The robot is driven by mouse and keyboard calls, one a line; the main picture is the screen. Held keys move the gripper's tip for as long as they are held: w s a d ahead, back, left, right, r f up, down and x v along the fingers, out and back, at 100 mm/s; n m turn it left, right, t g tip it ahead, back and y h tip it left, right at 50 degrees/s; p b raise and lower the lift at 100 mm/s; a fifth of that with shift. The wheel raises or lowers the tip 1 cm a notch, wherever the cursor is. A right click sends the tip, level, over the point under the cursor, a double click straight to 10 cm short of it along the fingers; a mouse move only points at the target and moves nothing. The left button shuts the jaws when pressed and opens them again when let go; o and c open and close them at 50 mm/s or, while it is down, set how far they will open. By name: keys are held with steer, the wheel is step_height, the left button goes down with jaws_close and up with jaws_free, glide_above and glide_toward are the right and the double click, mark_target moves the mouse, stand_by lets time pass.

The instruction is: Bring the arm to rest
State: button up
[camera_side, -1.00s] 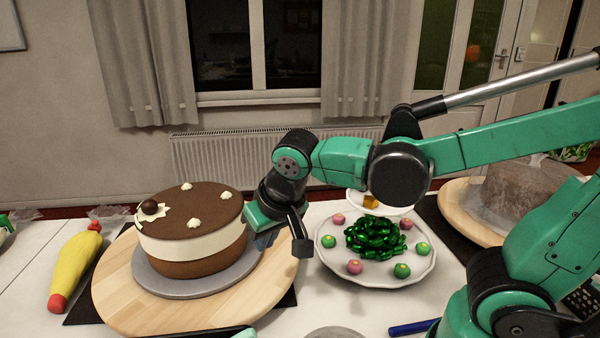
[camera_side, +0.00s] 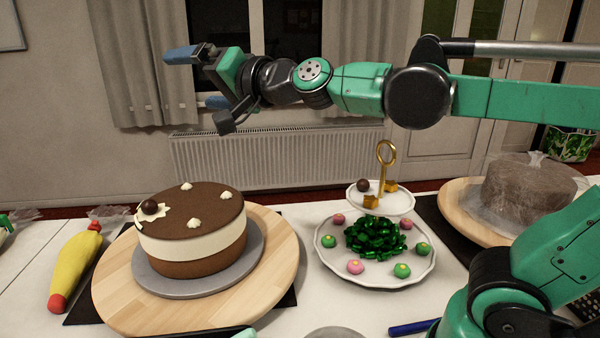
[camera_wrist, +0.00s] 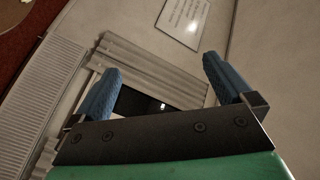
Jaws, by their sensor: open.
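My gripper (camera_side: 190,80) is raised high in front of the window, above and to the left of the table's middle, pointing left. In the wrist view its two blue fingers (camera_wrist: 165,85) stand wide apart with nothing between them. Below it, well clear, the chocolate and cream cake (camera_side: 193,235) sits on a grey board (camera_side: 245,275) on a round wooden turntable (camera_side: 110,285). A dark ball on a cream decoration and small white dollops are on its top.
A tiered stand (camera_side: 330,270) holds green foil sweets and small coloured sweets. A wrapped brown cake (camera_side: 530,190) stands on another turntable (camera_side: 455,205) at right. A yellow piping bag (camera_side: 75,265) lies at left, and a blue pen (camera_side: 412,327) at the front. The air around my gripper is free.

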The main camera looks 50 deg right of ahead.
steer(key=d+r+m+g+h, duration=0.3)
steer(key=d+r+m+h, duration=0.15)
steer(key=m+h, duration=0.5)
steer(key=d+r+m+g+h, duration=0.3)
steer(key=d+m+h, duration=0.3)
steer(key=m, duration=0.7)
steer(key=s+a+f+m+g+y, duration=0.25)
steer(key=s+m+g, duration=0.2)
steer(key=g, duration=0.25)
steer(key=s+a+f+m+g+y, duration=0.1)
steer(key=s+f+m+g+y, duration=0.2)
steer(key=s+g, duration=0.35)
steer(key=s+d+f+h, duration=0.1)
steer(key=d+f, duration=0.5)
steer(key=f, duration=0.2)
steer(key=shift+s+d, duration=0.2)
steer(key=shift+d, duration=0.1)
